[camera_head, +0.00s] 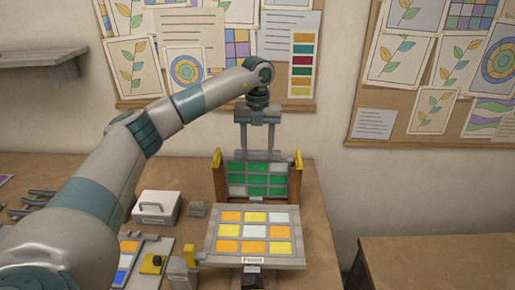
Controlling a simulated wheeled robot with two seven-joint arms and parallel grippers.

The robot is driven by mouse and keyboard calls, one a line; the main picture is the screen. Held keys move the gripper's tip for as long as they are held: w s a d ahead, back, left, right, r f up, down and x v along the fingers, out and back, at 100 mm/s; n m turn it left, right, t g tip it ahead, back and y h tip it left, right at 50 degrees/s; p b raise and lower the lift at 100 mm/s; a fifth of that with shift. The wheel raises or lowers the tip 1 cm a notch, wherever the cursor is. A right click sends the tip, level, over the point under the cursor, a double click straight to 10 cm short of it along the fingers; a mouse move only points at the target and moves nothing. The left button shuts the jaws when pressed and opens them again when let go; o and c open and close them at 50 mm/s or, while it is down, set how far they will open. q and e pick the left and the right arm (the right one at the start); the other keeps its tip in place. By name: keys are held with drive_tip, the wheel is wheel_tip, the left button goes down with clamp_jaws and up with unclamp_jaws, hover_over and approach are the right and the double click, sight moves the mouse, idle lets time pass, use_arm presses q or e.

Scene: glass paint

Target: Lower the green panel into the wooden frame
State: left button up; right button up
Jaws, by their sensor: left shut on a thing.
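The green panel (258,179), a grid of green and white cells in a dark border, stands upright toward the back of the table. My left gripper (257,155) points straight down and is shut on its top edge. The wooden frame (294,183) has brown side posts with yellow tips, one on each side of the panel. The panel sits between these posts; whether it touches the bottom of the frame is hidden. My right gripper is not in view.
In front stands a tilted grey panel labelled FRONT (254,261) with yellow, orange and white cells; it hides the frame's lower part. A white box (156,207) with a handle and a yellow block (153,264) lie to the left. The right table edge is near.

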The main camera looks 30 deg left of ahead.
use_arm(q)
drive_tip(key=shift+f+b, duration=0.45)
drive_tip(key=shift+f, duration=0.45)
drive_tip(key=o, duration=1.2)
drive_tip(key=shift+r+p, duration=2.15)
drive_tip(key=shift+r, duration=1.4)
drive_tip(key=shift+s+d+f, duration=0.1)
drive_tip(key=shift+s+f, duration=0.05)
